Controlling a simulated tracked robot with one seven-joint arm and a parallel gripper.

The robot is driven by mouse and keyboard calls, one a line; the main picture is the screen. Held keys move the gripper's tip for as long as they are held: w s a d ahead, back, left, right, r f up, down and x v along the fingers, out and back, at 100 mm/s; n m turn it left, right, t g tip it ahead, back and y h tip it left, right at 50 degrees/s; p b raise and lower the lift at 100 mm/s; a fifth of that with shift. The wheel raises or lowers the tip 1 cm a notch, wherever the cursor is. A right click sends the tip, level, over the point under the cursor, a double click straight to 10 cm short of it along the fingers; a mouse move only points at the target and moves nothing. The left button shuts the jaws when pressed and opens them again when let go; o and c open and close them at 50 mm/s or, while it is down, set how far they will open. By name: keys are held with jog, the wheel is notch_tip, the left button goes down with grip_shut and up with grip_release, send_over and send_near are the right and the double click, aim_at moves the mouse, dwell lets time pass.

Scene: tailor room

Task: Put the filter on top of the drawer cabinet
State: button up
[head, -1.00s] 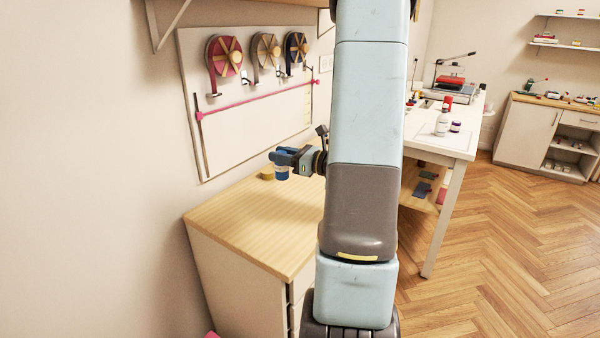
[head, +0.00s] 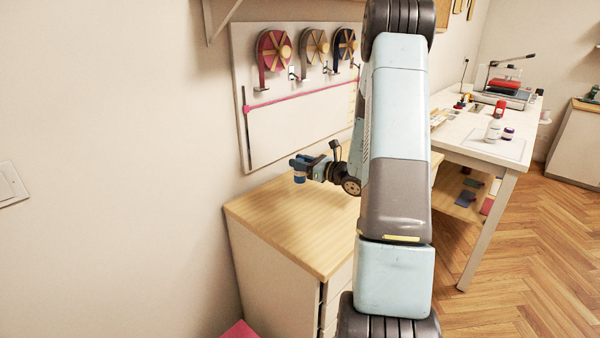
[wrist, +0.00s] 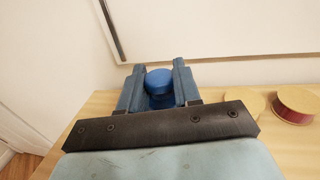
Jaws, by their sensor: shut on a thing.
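The filter appears as a small blue round-topped piece in the wrist view (wrist: 158,80); in the head view only a little of it (head: 299,178) shows under the fingers. My gripper (head: 300,167) is shut on it; the two blue fingers flank it in the wrist view. The drawer cabinet (head: 270,242) has a light wooden top and pale drawer fronts and stands against the wall. The gripper holds the filter over the back left part of the cabinet top; whether it touches the top I cannot tell.
In the wrist view, a red-sided spool (wrist: 295,104) and a tan disc (wrist: 246,99) lie on the cabinet top to the right. A white board (head: 300,105) with ribbon reels hangs behind. The front of the cabinet top is clear. A white worktable (head: 470,160) stands at right.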

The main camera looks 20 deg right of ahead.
jog(key=shift+w+a+f, duration=0.1)
jog(key=shift+w+f, duration=0.35)
jog(key=shift+f, duration=1.6)
jog(key=o, duration=1.1)
